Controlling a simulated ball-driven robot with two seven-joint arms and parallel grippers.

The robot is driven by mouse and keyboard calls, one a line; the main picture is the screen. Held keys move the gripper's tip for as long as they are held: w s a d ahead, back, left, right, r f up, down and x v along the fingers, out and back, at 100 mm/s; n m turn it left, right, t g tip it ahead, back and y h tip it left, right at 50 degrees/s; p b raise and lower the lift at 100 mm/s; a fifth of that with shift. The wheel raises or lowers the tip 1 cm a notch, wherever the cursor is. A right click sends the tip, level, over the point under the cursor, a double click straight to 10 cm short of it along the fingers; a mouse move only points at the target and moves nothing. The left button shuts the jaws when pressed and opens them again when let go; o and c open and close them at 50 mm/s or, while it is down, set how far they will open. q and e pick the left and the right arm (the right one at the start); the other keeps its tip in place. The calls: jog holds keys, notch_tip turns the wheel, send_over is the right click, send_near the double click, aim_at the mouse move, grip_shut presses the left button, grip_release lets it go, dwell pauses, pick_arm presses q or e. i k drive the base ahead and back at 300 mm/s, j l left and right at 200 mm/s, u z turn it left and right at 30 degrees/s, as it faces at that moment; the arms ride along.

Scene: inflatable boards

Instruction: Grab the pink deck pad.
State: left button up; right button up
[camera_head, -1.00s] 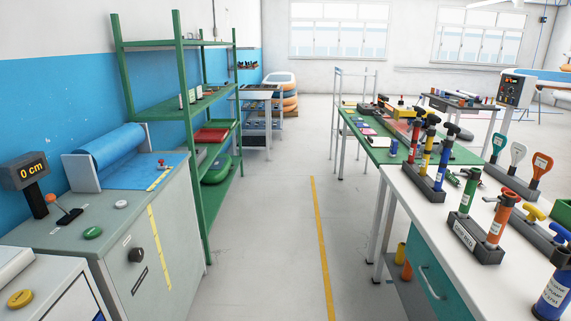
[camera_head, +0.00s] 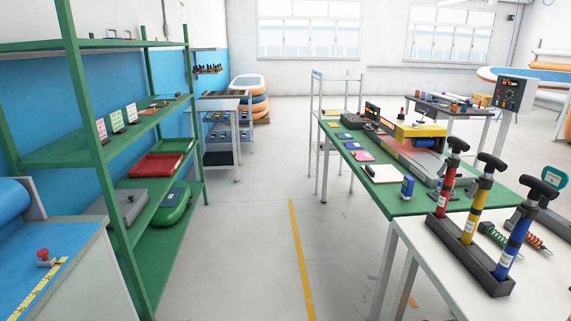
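A small flat pink pad (camera_head: 364,157) lies on the green-topped table (camera_head: 404,206) to the right of the aisle. A purple-blue pad (camera_head: 353,146) lies just behind it, and a white pad with a dark edge (camera_head: 384,174) lies in front of it. The pink pad is small in the view but unobstructed. Neither of my grippers shows in the head view.
A green shelf rack (camera_head: 150,185) lines the left side. A white table with a rack of hand pumps (camera_head: 468,248) stands at the near right. The floor aisle with a yellow line (camera_head: 300,258) is clear between them.

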aim_at(359, 156)
jog(key=i+z, duration=0.15)
jog(key=i, duration=0.3)
jog(key=i+j+z, duration=0.1)
jog(key=i, duration=0.35)
jog(key=i+j+z, duration=0.15)
jog(key=i, duration=0.3)
jog(key=i+j+z, duration=0.15)
jog(key=i, duration=0.3)
